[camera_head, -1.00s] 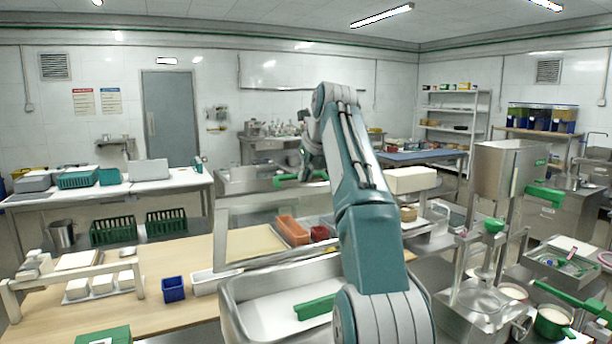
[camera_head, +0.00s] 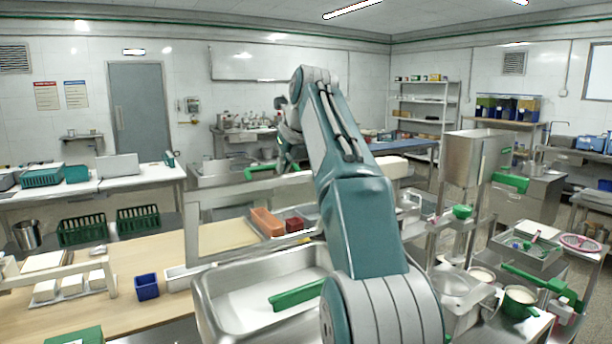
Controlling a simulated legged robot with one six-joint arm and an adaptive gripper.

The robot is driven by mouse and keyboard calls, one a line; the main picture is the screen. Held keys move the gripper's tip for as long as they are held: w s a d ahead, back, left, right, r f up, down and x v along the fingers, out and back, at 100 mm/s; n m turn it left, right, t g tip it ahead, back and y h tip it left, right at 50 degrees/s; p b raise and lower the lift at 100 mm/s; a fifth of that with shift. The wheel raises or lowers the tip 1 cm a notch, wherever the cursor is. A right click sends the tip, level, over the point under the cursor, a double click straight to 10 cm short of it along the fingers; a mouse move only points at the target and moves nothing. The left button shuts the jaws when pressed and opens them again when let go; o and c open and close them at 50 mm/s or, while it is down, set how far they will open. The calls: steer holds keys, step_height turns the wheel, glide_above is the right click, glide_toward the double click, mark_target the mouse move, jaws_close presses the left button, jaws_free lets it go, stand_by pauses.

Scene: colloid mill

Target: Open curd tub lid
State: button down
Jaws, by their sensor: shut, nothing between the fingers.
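The curd tub (camera_head: 207,312) is a steel basin with white contents, in front of me at the lower middle. A framed, see-through panel that looks like its lid (camera_head: 222,190) stands raised along the tub's far edge. A green handle bar (camera_head: 262,174) runs along the panel's top. My gripper (camera_head: 287,160) is shut and empty at the end of my raised arm, close to the handle's right part. I cannot tell whether it touches the handle. My arm hides the tub's right side and part of the panel's right end. A green-handled tool (camera_head: 296,295) lies in the tub.
A wooden worktop (camera_head: 135,290) with a blue box (camera_head: 147,287) and white blocks is at left. Orange (camera_head: 267,222) and dark red containers show behind the panel. A steel machine (camera_head: 474,160) with green handles stands close at right. Bare floor shows at far right.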

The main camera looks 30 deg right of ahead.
steer(key=s, duration=0.9)
steer(key=w+t, duration=0.1)
steer(key=w, duration=0.3)
steer(key=w+a+f+t, duration=0.1)
steer(key=w+t, duration=0.1)
steer(key=w, duration=0.2)
steer(key=w+f+t, duration=0.1)
steer(key=w+t, duration=0.1)
steer(key=w, duration=0.2)
steer(key=shift+a, duration=0.25)
steer(key=shift+w, duration=0.1)
steer(key=shift+w+a+r, duration=0.1)
steer(key=shift+w+r, duration=0.2)
steer(key=shift+w, duration=0.6)
steer(key=shift+w+d+r, duration=0.1)
steer(key=shift+w+r, duration=0.25)
steer(key=shift+w, duration=0.6)
steer(key=shift+w+a+r, duration=0.1)
steer(key=shift+w+r, duration=0.2)
steer(key=shift+w, duration=0.6)
